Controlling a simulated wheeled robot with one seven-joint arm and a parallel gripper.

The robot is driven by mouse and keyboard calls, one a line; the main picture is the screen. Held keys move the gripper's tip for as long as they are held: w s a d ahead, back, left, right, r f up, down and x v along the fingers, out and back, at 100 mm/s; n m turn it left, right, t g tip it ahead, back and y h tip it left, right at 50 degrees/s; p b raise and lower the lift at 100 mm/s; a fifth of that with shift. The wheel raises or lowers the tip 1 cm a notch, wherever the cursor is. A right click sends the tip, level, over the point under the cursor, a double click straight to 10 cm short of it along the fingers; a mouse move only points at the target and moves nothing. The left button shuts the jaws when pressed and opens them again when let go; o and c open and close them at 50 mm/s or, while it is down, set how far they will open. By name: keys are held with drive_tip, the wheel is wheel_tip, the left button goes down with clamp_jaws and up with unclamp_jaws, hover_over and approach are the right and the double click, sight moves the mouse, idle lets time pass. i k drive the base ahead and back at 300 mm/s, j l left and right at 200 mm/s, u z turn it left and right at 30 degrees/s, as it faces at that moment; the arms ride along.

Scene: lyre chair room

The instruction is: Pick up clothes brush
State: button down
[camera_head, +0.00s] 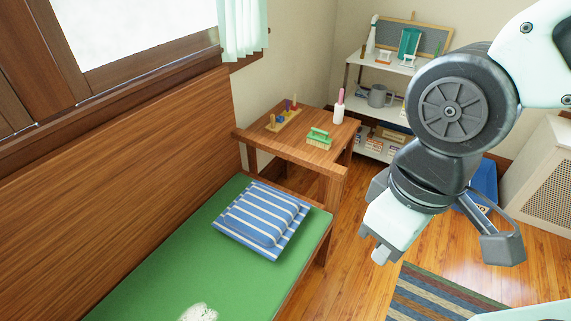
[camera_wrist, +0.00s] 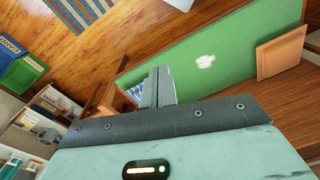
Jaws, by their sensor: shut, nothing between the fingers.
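The clothes brush (camera_head: 319,139), with a green handle and pale bristles, rests on the small wooden table (camera_head: 287,135) in the head view, near the table's right side. I cannot make it out in the wrist view. My gripper (camera_head: 379,257) hangs to the right of and nearer than the table, apart from the brush, over the floor. In the wrist view my gripper (camera_wrist: 158,84) has its two fingers together, with nothing between them.
A peg toy (camera_head: 283,116) and a white bottle with a pink top (camera_head: 339,107) share the tabletop. A green bench (camera_head: 170,270) with a striped cushion (camera_head: 260,220) stands in front. Shelves (camera_head: 385,64) stand behind. A striped rug (camera_head: 435,295) lies on the floor.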

sight(319, 141)
drive_tip(key=i+l+u, duration=0.1)
drive_tip(key=u, duration=0.25)
drive_tip(key=i+l+u, duration=0.1)
drive_tip(key=u, duration=0.25)
drive_tip(key=i+l+u, duration=0.25)
drive_tip(key=i+l, duration=0.15)
drive_tip(key=l, duration=0.25)
drive_tip(key=i+l+u, duration=0.1)
drive_tip(key=l, duration=0.25)
drive_tip(key=i+l+u, duration=0.15)
drive_tip(key=l, duration=0.25)
drive_tip(key=i+l, duration=0.15)
drive_tip(key=l, duration=0.15)
drive_tip(key=i+l, duration=0.2)
drive_tip(key=l, duration=0.1)
